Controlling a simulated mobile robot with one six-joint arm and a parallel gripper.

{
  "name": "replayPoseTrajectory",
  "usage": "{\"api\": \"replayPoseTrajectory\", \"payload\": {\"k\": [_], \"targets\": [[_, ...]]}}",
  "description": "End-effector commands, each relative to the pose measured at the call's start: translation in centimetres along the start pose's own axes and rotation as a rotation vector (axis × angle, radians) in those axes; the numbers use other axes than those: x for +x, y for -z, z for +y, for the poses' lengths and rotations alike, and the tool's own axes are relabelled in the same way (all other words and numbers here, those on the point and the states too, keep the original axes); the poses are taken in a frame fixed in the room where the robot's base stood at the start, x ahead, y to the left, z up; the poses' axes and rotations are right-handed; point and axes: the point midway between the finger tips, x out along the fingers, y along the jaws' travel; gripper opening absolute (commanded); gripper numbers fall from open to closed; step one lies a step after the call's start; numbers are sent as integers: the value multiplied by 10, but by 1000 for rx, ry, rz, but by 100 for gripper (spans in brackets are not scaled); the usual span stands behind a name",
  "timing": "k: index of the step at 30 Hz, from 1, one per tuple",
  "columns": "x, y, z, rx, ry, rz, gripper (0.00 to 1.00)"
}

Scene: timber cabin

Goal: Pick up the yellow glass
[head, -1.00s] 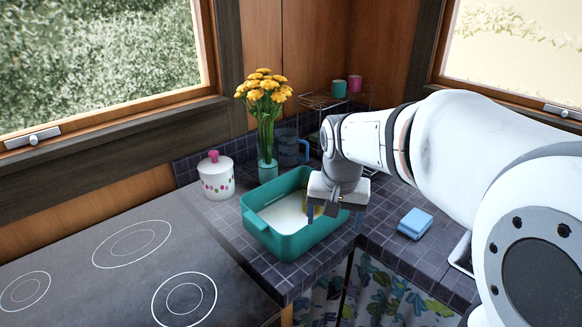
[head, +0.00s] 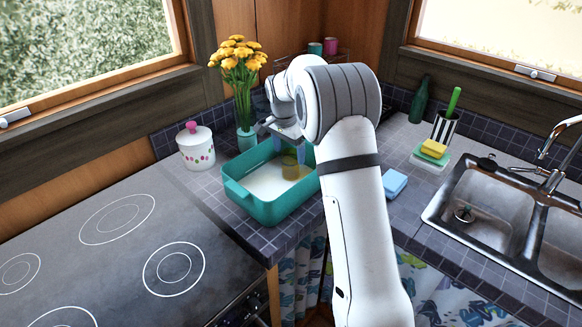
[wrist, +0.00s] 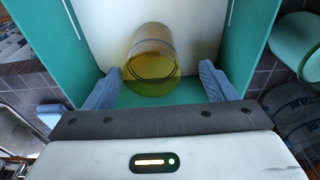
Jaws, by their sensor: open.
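The yellow glass (head: 290,166) stands inside the teal tub (head: 276,212), toward its right back end. In the wrist view the glass (wrist: 150,60) is see-through amber, and its round rim faces the camera. My gripper (wrist: 160,84) is open, with one blue finger on each side of the near part of the glass and a gap on both sides. In the head view my gripper (head: 290,150) is just above the glass, partly hidden by my arm.
A teal vase of yellow flowers (head: 246,138) and a white lidded jar (head: 196,147) stand close behind and left of the tub. The stove top (head: 130,250) is clear.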

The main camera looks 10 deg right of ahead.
Motion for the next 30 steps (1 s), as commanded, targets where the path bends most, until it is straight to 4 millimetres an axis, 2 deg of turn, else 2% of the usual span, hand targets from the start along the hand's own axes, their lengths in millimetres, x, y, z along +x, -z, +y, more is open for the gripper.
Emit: {"api": "replayPoseTrajectory", "payload": {"k": [10,19,30], "targets": [[45,-2,8,0,-1,-1,78],[52,-2,8,0,1,1,78],[52,-2,8,1,1,0,49]]}}
